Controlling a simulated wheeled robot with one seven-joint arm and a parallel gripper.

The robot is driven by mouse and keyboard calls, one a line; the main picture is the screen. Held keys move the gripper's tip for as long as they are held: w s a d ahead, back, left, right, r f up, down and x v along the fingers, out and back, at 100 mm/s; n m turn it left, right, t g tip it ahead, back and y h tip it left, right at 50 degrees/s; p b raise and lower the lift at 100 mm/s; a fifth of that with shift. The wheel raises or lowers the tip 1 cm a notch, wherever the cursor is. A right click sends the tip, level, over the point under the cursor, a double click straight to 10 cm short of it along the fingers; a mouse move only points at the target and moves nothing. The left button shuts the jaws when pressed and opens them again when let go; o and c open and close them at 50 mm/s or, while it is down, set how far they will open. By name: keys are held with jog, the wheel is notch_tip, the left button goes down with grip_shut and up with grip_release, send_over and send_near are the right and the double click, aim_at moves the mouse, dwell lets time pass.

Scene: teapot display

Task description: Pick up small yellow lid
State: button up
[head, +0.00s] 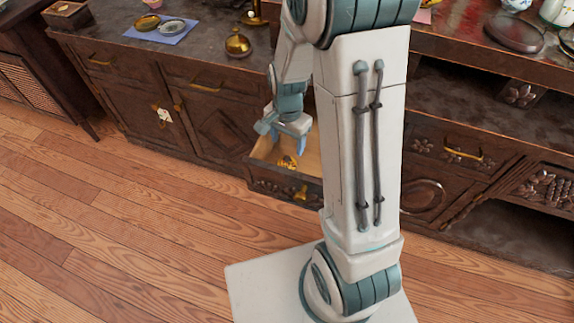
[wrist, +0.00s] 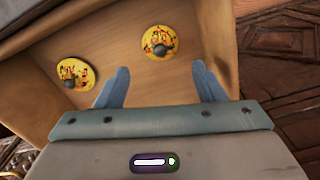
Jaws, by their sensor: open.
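Two round yellow lids with orange and dark patterns and dark knobs lie in an open wooden drawer. In the wrist view one lid (wrist: 75,74) is at the left, outside my left finger, and the other lid (wrist: 160,42) is ahead, between the lines of my fingers. I cannot tell for sure which is smaller. My gripper (wrist: 160,68) is open and empty, pointing into the drawer (wrist: 112,42). In the head view my gripper (head: 286,140) is over the drawer, and a yellow patch (head: 288,162) shows inside it. My arm hides part of the drawer.
The drawer's walls stand close around my gripper. On the cabinet top (head: 205,58) are a brass pot (head: 238,43), a blue cloth (head: 178,38) with round lids, and a wooden box (head: 68,15). A dark oval tray (head: 514,32) is at the right. The wooden floor (head: 120,220) at left is clear.

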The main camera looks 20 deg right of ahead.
aim_at(288, 156)
notch_tip(288, 156, down, 9)
jog(key=b, duration=0.3)
jog(key=shift+w+r, duration=0.1)
jog(key=c, duration=0.7)
